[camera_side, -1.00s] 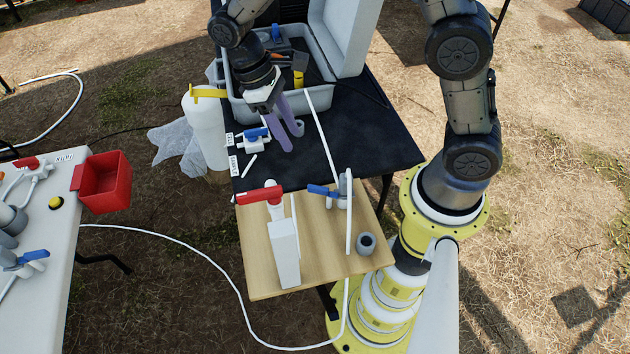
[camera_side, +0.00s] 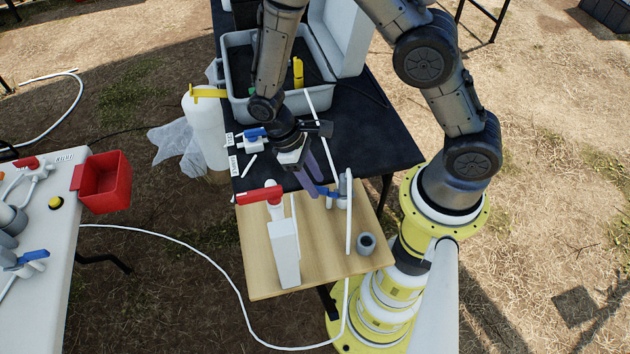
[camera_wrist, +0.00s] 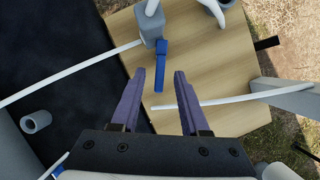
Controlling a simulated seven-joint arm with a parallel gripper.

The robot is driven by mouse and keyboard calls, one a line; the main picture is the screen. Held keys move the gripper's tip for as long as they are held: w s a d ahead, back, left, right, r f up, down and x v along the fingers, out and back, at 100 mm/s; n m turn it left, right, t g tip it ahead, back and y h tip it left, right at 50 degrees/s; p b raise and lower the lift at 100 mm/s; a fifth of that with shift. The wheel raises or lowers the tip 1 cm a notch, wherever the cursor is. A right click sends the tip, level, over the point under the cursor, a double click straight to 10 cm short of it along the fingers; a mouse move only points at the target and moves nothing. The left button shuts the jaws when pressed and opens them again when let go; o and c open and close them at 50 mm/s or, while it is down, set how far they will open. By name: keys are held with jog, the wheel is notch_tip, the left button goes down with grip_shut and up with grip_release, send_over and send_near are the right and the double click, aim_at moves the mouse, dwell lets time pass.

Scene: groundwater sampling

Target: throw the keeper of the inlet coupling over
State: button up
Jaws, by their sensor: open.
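The coupling on the wooden board has a grey body (camera_wrist: 151,27) with white tubing joined to it. Its blue keeper lever (camera_wrist: 161,60) sticks out from the body; in the side view the lever (camera_side: 329,192) is partly hidden by my fingers. My gripper (camera_wrist: 160,72) has two purple fingers, open and empty, with the blue lever showing in the gap between them. In the side view my gripper (camera_side: 321,188) is at the lever, pointing down at the board's back edge. I cannot tell whether a finger touches the lever.
A white upright with a red handle (camera_side: 259,195) stands left on the board (camera_side: 262,270). A grey cup (camera_side: 366,243) is at its right. A white tube (camera_side: 319,125) runs from the grey bin (camera_side: 237,102). Another blue-handled valve (camera_side: 255,134) lies on the black table.

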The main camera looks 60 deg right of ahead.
jog(key=shift+s+f, duration=0.2)
jog(key=shift+f, duration=0.25)
grip_shut()
jog(key=shift+d, duration=0.1)
jog(key=m, duration=0.1)
jog(key=d+m+y, duration=0.1)
jog(key=m, duration=0.1)
jog(key=m+y, duration=0.1)
jog(key=m, duration=0.1)
jog(key=shift+w+d, duration=0.1)
jog(key=shift+d, duration=0.15)
jog(key=m, duration=0.2)
jog(key=d+m+y, duration=0.1)
jog(key=m, duration=0.1)
jog(key=shift+s+d+m+t+y, duration=0.1)
jog(key=shift+s+m+t+y, duration=0.1)
jog(key=shift+m+t+y, duration=0.1)
jog(key=shift+s+d+m+t+y, duration=0.15)
jog(key=shift+m+y, duration=0.1)
jog(key=shift+m, duration=0.45)
jog(key=shift+s+d+m+t+y, duration=0.15)
jog(key=shift+m+y, duration=0.1)
jog(key=shift+m, duration=0.45)
